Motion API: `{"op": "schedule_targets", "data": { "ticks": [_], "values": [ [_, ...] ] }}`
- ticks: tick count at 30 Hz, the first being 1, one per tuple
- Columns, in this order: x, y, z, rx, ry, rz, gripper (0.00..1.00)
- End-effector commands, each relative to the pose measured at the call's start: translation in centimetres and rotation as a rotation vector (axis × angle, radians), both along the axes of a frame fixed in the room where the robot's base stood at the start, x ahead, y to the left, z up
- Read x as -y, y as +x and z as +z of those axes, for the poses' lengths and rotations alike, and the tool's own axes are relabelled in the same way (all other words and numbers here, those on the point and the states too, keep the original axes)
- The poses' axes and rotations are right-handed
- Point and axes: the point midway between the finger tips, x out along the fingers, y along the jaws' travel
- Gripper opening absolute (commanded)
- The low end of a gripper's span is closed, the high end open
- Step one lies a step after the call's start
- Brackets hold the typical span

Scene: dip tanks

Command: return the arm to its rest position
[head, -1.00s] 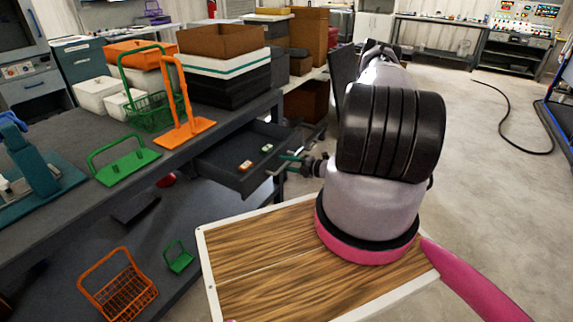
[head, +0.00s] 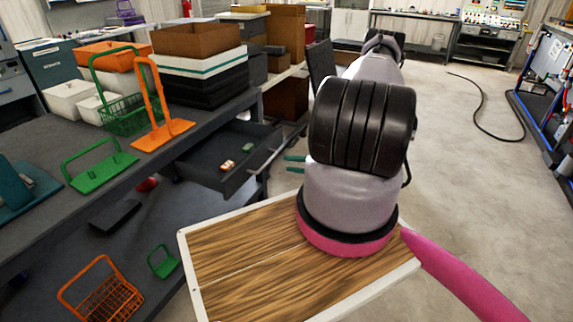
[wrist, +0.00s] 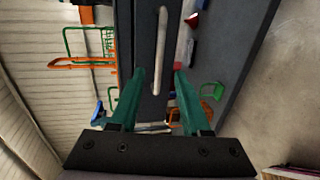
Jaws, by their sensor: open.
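My gripper (head: 291,163) shows only its teal fingertips in the head view, just right of the open drawer's handle (head: 268,156). My arm's grey links hide the rest of it. In the wrist view its two teal fingers (wrist: 160,72) are spread apart with nothing held between them. The drawer handle (wrist: 161,50) appears beyond the fingers, in line with the gap, and looks clear of them. The drawer (head: 205,172) stands pulled out from the dark bench, with two small items (head: 236,157) inside. The arm stretches forward over my wooden deck.
An orange holder (head: 158,125), a green holder (head: 100,172) and a green basket (head: 130,115) stand on the bench. An orange basket (head: 100,300) and a small green one (head: 162,262) sit on the lower shelf. Open floor (head: 455,170) lies right, with a black cable (head: 480,110).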

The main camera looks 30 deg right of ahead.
Motion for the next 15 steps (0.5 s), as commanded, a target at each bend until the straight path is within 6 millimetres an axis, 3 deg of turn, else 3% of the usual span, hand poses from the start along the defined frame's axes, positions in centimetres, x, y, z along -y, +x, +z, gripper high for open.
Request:
{"op": "schedule_targets", "data": {
  "ticks": [15],
  "values": [
    [-0.11,0.34,0.74,0.014,-0.017,0.021,0.47]
  ]
}}
